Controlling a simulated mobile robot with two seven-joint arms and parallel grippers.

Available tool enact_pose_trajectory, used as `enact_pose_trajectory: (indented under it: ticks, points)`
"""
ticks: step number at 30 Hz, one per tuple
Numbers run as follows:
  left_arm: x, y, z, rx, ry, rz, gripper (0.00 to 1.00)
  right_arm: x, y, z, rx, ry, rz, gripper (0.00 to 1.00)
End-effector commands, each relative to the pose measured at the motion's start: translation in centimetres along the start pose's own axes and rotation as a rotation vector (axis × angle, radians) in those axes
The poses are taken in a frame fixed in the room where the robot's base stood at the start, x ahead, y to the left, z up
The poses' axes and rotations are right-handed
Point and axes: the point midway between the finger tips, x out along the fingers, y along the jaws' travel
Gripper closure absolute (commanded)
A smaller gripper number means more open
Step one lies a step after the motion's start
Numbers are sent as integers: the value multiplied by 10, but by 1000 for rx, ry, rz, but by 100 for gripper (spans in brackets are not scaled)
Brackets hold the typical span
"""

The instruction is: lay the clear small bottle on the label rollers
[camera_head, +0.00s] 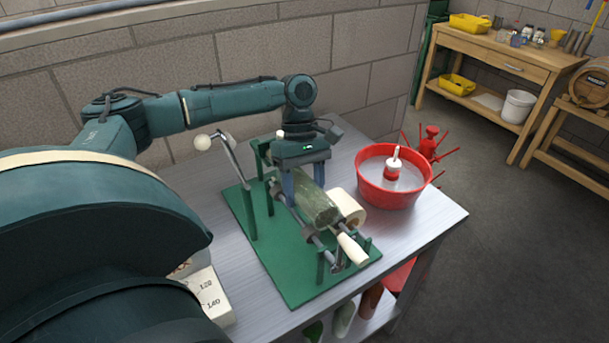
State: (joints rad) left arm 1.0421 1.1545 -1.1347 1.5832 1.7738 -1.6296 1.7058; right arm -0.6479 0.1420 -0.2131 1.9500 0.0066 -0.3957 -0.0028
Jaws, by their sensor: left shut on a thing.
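The clear small bottle (318,207) lies on its side over the label rollers (322,238), looking greenish and see-through. My left gripper (303,186) points down over the labeller and is shut on the bottle's far end, one finger on each side. Whether the bottle rests on the rollers or hangs just above them I cannot tell. The rollers are partly hidden by the bottle and gripper. The labeller stands on a green base plate (278,262). My right gripper is not in view.
A cream label roll (347,206) sits right beside the bottle. A crank lever with a pale knob (202,142) rises at the left; a pale handle (352,249) sticks out in front. A red basin (392,178) stands right on the metal table (432,218). A brick wall is behind.

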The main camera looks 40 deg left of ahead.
Motion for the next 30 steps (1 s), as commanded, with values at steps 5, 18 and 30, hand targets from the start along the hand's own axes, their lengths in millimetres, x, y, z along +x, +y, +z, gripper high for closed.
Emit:
enact_pose_trajectory:
  ticks: [5,18,30]
  points:
    - [2,0,0,0,0,0,92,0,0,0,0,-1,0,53]
    - [3,0,-1,0,1,-3,32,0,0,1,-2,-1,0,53]
    - [2,0,-1,-1,1,-4,21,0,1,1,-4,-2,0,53]
